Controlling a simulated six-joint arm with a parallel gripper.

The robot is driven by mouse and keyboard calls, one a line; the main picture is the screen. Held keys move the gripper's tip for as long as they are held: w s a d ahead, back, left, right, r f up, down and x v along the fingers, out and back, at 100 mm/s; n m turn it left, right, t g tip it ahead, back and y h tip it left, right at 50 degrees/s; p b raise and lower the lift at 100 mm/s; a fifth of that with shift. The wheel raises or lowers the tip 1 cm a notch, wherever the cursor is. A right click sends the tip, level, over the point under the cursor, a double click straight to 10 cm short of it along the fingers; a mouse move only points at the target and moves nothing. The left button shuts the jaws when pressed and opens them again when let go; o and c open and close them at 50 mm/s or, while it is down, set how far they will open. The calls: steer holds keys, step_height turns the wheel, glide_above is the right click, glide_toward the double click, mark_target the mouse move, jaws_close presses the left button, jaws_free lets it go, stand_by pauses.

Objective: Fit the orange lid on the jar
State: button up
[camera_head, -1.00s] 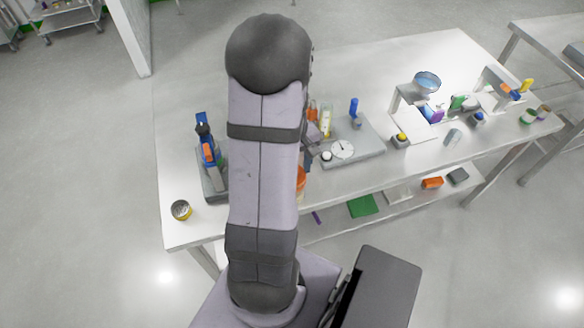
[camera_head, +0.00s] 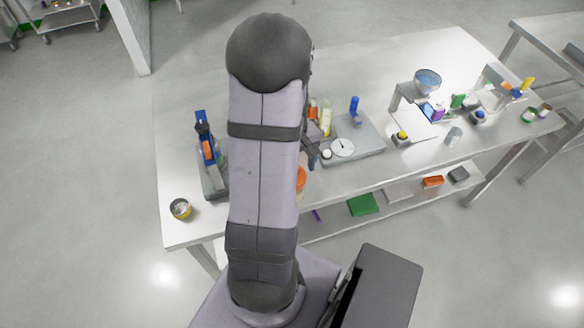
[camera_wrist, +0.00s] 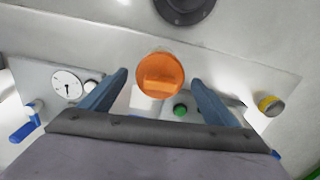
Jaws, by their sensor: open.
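The orange lid (camera_wrist: 160,75), round with a raised bar across its top, shows in the wrist view between and beyond my fingers. An orange round thing (camera_head: 301,178), probably the same lid, shows in the head view, partly hidden by my arm. My gripper (camera_wrist: 158,79) is open, with one finger on each side of the lid in the picture and nothing held. In the head view my gripper (camera_head: 312,157) shows only partly beside my arm. I cannot make out the jar for certain; what lies under the lid is hidden.
A blue and orange device (camera_head: 207,150) and a yellow-banded tin (camera_head: 181,209) are at the left.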

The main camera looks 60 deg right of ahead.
steer(key=shift+r, duration=0.1)
steer(key=shift+r+b, duration=0.7)
steer(key=shift+r, duration=2.85)
steer(key=shift+w+d+m, duration=0.1)
steer(key=shift+d+m, duration=0.1)
steer(key=shift+m, duration=0.6)
steer(key=shift+f+m, duration=0.1)
steer(key=shift+m, duration=0.3)
steer(key=s+a+f+m, duration=0.2)
steer(key=a+f+m, duration=0.1)
steer(key=a, duration=0.2)
steer(key=w+a+n, duration=0.4)
steer(key=a, duration=0.5)
steer(key=w+a+r+n, duration=0.1)
steer(key=w+a+n, duration=0.3)
steer(key=a, duration=0.5)
steer(key=w+a+n, duration=0.4)
steer(key=a+n, duration=0.1)
steer(key=a, duration=0.5)
steer(key=shift+r, duration=0.4)
